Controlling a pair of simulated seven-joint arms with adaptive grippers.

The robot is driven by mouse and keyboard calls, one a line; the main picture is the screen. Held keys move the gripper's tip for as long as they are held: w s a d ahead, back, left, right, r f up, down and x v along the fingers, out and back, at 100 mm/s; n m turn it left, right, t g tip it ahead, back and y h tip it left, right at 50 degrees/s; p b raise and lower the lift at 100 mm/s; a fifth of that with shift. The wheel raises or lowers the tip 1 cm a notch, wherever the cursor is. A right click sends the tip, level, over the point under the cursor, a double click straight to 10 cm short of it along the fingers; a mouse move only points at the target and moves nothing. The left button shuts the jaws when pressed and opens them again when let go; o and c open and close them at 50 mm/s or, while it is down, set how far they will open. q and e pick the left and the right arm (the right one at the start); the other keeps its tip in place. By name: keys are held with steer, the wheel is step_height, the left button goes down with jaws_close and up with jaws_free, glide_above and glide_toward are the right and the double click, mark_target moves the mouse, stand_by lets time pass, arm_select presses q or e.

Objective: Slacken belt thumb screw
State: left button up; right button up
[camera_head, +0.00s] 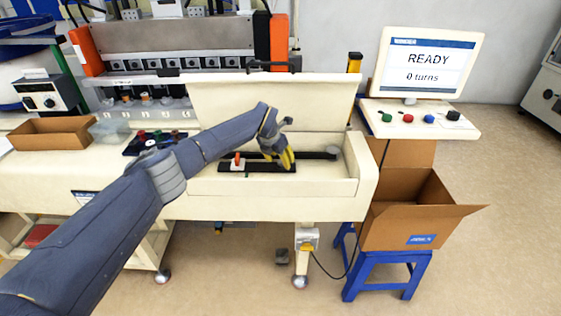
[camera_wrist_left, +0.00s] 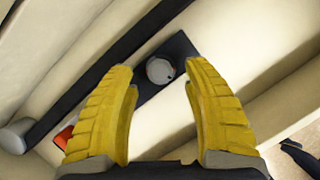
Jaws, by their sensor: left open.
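The thumb screw, a round dark knob with a grey top (camera_wrist_left: 160,69), sits on a dark plate (camera_wrist_left: 178,48) in the left wrist view. My left gripper (camera_wrist_left: 160,90) has two yellow fingers spread apart, with the knob between and just beyond their tips; no contact shows. In the head view my left gripper (camera_head: 288,160) reaches down into the open cream machine bay, at the right end of the dark plate (camera_head: 258,168), and hides the knob. A black belt (camera_wrist_left: 95,80) runs past the plate. My right gripper is not in view.
An orange-red lever on a white block (camera_head: 238,161) stands at the plate's left. A raised cover (camera_head: 262,104) stands behind the bay, and a front wall (camera_head: 270,187) bounds it. A monitor (camera_head: 427,62) reads READY, 0 turns. An open carton (camera_head: 405,215) is at right.

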arm_select(q)
steer(key=shift+w+d+f, duration=0.1)
steer(key=shift+w+f, duration=0.05)
steer(key=shift+f, duration=0.4)
jaws_close()
steer(key=shift+r, duration=0.15)
stand_by(0.5)
